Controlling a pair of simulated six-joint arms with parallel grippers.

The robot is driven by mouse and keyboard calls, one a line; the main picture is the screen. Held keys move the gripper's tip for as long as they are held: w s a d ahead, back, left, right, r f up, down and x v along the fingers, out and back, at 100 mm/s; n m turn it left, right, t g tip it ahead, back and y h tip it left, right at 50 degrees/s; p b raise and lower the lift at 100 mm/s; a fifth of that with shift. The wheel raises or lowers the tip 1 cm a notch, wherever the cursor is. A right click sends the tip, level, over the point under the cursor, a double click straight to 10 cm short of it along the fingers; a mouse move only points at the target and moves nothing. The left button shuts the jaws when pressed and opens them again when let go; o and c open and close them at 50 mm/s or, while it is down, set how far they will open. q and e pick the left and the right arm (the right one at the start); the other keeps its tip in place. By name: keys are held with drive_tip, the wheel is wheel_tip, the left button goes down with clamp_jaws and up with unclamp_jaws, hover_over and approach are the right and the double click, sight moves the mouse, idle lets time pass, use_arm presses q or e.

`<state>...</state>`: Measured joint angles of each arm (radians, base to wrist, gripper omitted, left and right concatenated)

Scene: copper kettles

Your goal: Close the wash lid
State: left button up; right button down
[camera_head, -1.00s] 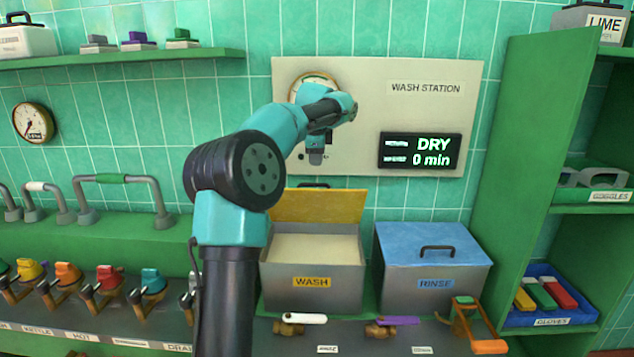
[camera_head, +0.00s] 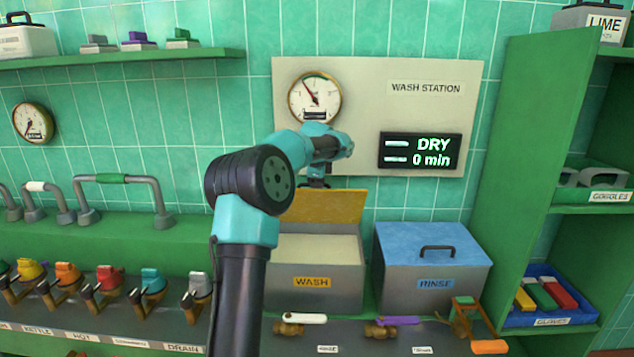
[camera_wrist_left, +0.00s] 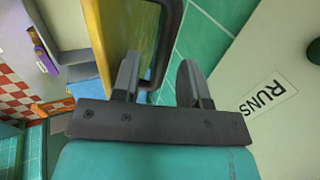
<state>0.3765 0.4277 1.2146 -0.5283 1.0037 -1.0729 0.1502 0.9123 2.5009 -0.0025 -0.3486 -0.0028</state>
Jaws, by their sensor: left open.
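The yellow wash lid (camera_head: 320,207) stands raised at the back of the grey wash box (camera_head: 313,290), whose label reads WASH. In the left wrist view the lid (camera_wrist_left: 110,30) shows edge-on with its dark handle (camera_wrist_left: 168,40). My left gripper (camera_head: 315,184) is at the lid's top rear edge, its tips partly hidden. In the wrist view my left gripper (camera_wrist_left: 160,78) is open, with the handle showing in the gap between its fingers; I cannot tell whether they touch it. My right gripper is not in view.
The rinse box (camera_head: 430,290) with its blue lid shut stands right of the wash box. The wash station panel (camera_head: 440,110) with gauge and DRY display is behind. Valves (camera_head: 290,328) sit in front. A green shelf (camera_head: 510,180) stands at right.

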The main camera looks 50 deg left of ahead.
use_arm(q)
clamp_jaws()
drive_tip(key=shift+d, duration=0.15)
idle(0.5)
